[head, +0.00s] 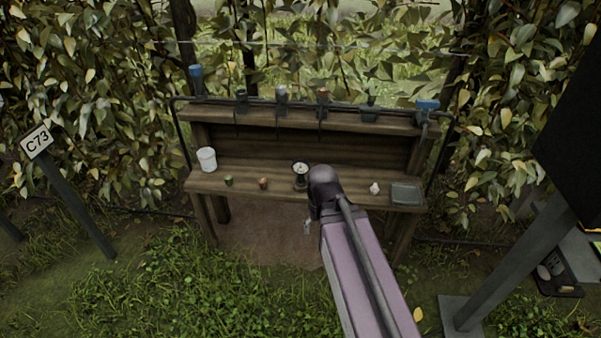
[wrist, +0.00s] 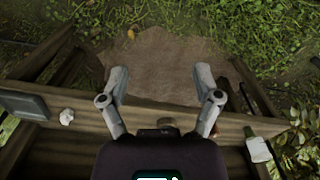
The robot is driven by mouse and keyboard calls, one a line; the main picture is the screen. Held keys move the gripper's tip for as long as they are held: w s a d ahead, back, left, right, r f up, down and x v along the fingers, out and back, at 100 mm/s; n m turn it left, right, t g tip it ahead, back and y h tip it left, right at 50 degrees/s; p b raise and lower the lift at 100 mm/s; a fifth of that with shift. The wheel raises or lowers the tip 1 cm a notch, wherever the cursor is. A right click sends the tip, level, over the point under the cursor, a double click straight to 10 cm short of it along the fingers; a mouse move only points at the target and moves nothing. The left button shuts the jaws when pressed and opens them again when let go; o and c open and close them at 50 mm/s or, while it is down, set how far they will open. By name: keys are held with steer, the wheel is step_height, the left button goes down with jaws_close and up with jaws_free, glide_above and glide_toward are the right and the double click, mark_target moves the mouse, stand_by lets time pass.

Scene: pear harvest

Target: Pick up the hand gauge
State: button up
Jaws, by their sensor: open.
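A small dark instrument with a round pale dial, which looks like the hand gauge (head: 300,175), stands on the bench top in the head view, just left of my arm's dark joint.
Tools hang along the upper rail.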

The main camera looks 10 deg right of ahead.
steer(key=w+r+m+p, duration=0.65)
steer(key=w+m, duration=0.25)
steer(key=w, duration=0.5)
step_height(320, 180, up, 7)
steer(key=m+p, duration=0.7)
steer(key=m, duration=0.5)
glide_above(301, 159)
steer(key=shift+w+d, duration=0.1)
steer(key=shift+w, duration=0.15)
step_height(301, 159, down, 9)
steer(key=b, duration=0.8)
steer(key=shift+r+b, duration=0.2)
steer(key=shift+b, duration=0.2)
steer(key=shift+s+f+b, duration=0.15)
steer(key=shift+f+b, duration=1.15)
steer(key=shift+b, duration=0.05)
steer(key=shift+s+f+b, duration=0.1)
steer(key=shift+f+b, duration=1.2)
steer(key=shift+c, duration=0.2)
